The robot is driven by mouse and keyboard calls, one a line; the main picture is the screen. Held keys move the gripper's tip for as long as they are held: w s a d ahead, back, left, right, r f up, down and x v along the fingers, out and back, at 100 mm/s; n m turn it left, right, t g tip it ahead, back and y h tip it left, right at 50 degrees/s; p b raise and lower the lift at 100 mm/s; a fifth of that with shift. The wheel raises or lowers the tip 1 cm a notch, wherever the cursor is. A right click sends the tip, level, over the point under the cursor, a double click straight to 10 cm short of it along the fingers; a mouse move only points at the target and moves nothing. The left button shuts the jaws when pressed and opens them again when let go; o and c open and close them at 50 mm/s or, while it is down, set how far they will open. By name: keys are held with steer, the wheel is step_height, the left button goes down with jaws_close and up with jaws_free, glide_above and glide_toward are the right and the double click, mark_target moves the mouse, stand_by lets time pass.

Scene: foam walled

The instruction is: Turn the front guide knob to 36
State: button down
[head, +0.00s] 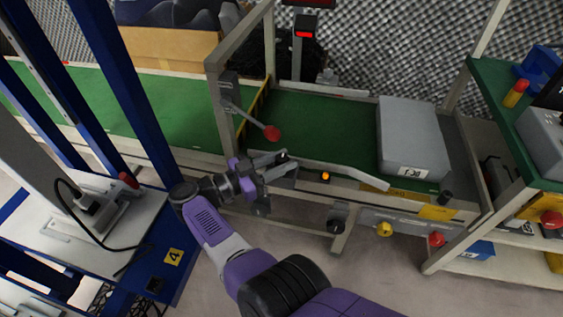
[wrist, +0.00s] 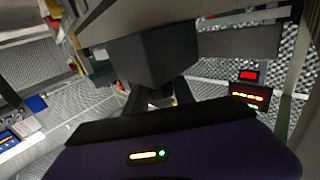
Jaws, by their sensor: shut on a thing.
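My gripper (head: 288,163) is at the front edge of the green conveyor belt (head: 315,130), near the left end of the pale front guide rail (head: 345,176). Its fingers are shut on a small dark part there, which I take to be the front guide knob; the fingers hide most of it in the head view. In the wrist view a dark grey block (wrist: 150,58) fills the space before the fingers. I cannot read any setting or pointer on the knob.
A grey box (head: 412,135) lies on the belt at right. A red-ended lever (head: 271,132) stands just above my gripper. Black, yellow and red knobs (head: 384,229) line the front below the belt. A lit display (wrist: 249,95) shows in the wrist view, its digits unreadable.

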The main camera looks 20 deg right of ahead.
steer(key=shift+d, duration=0.1)
steer(key=c, duration=1.1)
jaws_free()
steer(key=shift+o, duration=0.2)
steer(key=shift+r+t+p, duration=0.2)
steer(key=shift+t+p, duration=0.1)
steer(key=shift+p, duration=0.25)
